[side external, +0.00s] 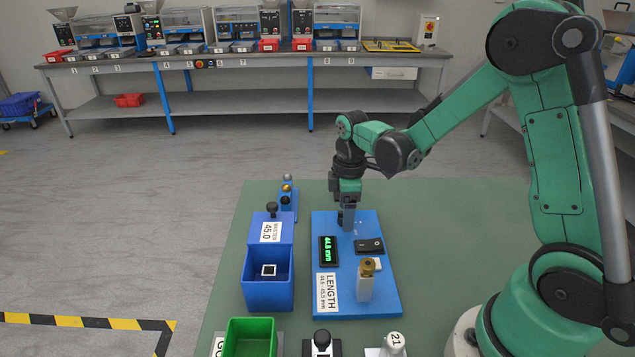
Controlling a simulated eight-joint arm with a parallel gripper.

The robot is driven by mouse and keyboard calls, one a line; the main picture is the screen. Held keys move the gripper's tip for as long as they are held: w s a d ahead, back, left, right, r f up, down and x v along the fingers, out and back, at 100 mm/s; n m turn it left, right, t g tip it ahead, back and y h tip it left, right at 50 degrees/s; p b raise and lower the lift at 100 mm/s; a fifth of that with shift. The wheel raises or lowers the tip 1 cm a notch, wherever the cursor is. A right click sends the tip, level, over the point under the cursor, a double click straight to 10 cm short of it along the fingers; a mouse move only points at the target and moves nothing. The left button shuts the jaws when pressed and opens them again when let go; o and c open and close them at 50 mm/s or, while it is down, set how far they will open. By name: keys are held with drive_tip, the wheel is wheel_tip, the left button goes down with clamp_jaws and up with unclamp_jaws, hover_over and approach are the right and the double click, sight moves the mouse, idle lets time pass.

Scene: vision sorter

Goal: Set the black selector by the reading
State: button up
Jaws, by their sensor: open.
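The blue gauge board (384,300) lies on the green table. Its display (328,251) shows green digits, seemingly 44.8 mm, turned sideways. A LENGTH label (327,294) beside it seems to give 44.5 - 45.5 mm. A black rocker-like switch (369,246) sits right of the display. A black-knobbed piece (322,342) stands at the bottom edge, partly cut off; I cannot tell which of these is the selector. My gripper (347,224) points down over the far part of the board, above the display, open. Whether anything is between its fingers is too small to tell.
A blue bin (268,302) with a 45.0 label holds a small black-and-white square piece (269,270). A green bin (250,325) is in front. A brass-topped post (366,285) stands on the board. A white knob marked 21 (395,343) is at the bottom.

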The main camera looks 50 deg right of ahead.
drive_tip(key=shift+f, duration=0.2)
clamp_jaws()
idle(0.3)
drive_tip(key=m, duration=0.5)
drive_tip(key=shift+m, duration=0.4)
drive_tip(key=m, duration=0.6)
idle(0.4)
